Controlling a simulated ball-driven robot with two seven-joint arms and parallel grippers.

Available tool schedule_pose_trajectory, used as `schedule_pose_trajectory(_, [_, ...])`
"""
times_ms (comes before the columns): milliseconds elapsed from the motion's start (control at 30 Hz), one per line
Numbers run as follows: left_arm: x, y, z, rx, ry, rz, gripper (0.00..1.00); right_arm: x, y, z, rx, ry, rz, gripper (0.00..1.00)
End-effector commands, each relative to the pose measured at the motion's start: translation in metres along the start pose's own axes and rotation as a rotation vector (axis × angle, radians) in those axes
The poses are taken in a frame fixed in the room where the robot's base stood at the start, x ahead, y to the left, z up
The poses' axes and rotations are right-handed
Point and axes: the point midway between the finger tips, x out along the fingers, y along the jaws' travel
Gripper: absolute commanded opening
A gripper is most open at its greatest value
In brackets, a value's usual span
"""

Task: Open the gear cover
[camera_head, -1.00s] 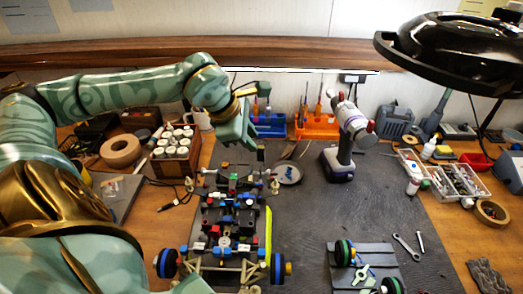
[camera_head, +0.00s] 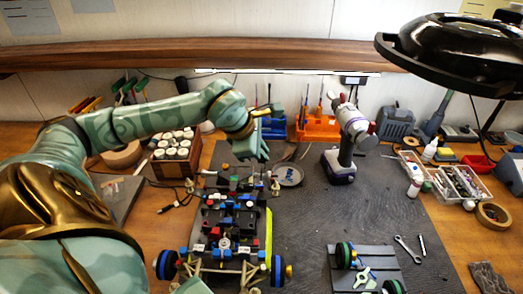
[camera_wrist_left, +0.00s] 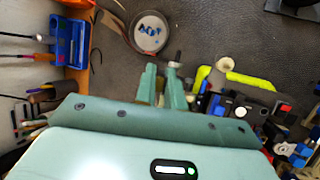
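The racecar (camera_head: 225,225), built of black, blue, red and white parts, stands on the dark mat in the head view. A yellow-green strip runs along its right side. I cannot make out which part is the gear cover. My left gripper (camera_head: 262,155) is above the car's far end, pointing down. In the left wrist view, its two green fingers (camera_wrist_left: 162,75) stand a narrow gap apart, with nothing clearly between them. A small dark-tipped pin (camera_wrist_left: 178,58) shows right beside the fingertips; I cannot tell whether they touch. Part of the car (camera_wrist_left: 235,105) lies right of the fingers. My right gripper is not in view.
A round dish (camera_head: 289,175) with blue bits is just right of my gripper. A power drill (camera_head: 345,145) stands farther right. A bottle crate (camera_head: 175,160) is left of the car. A grey plate (camera_head: 365,272) holds wheels. The mat's right middle is clear.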

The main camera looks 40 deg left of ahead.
Motion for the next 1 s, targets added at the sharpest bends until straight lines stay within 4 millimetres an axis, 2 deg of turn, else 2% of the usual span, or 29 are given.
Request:
schedule_pose_trajectory(633, [-0.001, 0.004, 0.0, -0.02, 0.0, -0.045, 0.0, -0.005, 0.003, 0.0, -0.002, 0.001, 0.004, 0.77])
schedule_pose_trajectory(1000, [-0.001, 0.018, 0.0, -0.097, 0.0, -0.223, 0.0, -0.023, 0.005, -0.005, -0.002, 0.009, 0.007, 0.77])
